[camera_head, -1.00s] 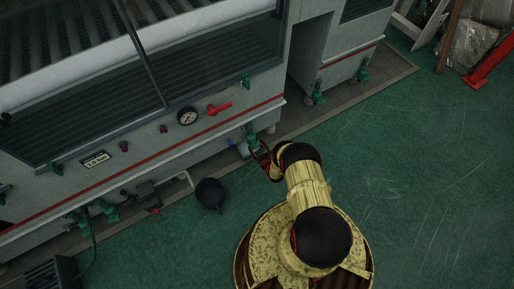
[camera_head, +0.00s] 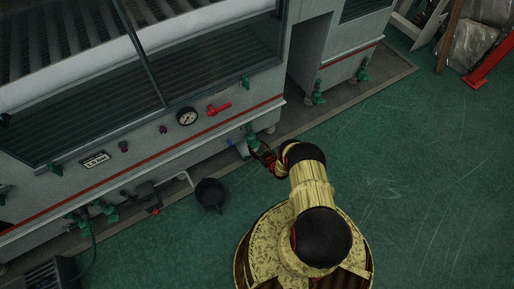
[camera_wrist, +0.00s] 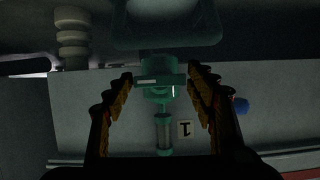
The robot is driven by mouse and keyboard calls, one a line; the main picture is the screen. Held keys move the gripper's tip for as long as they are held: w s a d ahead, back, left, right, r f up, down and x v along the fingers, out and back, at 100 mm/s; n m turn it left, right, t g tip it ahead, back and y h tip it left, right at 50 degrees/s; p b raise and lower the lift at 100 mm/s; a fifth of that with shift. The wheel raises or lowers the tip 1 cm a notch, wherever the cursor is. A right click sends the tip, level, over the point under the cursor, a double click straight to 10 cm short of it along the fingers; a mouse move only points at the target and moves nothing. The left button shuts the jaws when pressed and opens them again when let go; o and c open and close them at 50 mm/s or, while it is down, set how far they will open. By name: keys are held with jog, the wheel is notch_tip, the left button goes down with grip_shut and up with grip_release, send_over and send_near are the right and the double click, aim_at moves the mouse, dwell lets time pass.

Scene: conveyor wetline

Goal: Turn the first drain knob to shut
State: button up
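A green valve fitting (camera_wrist: 162,88) with a knob-like body sits in the middle of the wrist view. A plate marked "1" (camera_wrist: 185,129) is beside its stem, upside down in the picture. My gripper (camera_wrist: 160,80) is open, one finger on each side of the green fitting. The fingertips are close to its sides; I cannot tell if they touch. In the head view, the green fitting (camera_head: 251,135) is low on the machine's front, and my gripper (camera_head: 262,154) is at it, partly hidden by my wrist. How far the knob is turned is unclear.
A small blue knob (camera_wrist: 241,105) is right of the fitting. A large green rounded part (camera_wrist: 165,22) is above it. A red lever (camera_head: 219,108) and a pressure gauge (camera_head: 187,117) are on the panel. A black round pan (camera_head: 210,194) is on the floor. Green floor (camera_head: 420,160) is clear at right.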

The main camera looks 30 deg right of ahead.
jog(key=shift+o, duration=1.2)
jog(key=v, duration=1.2)
jog(key=shift+d, duration=0.1)
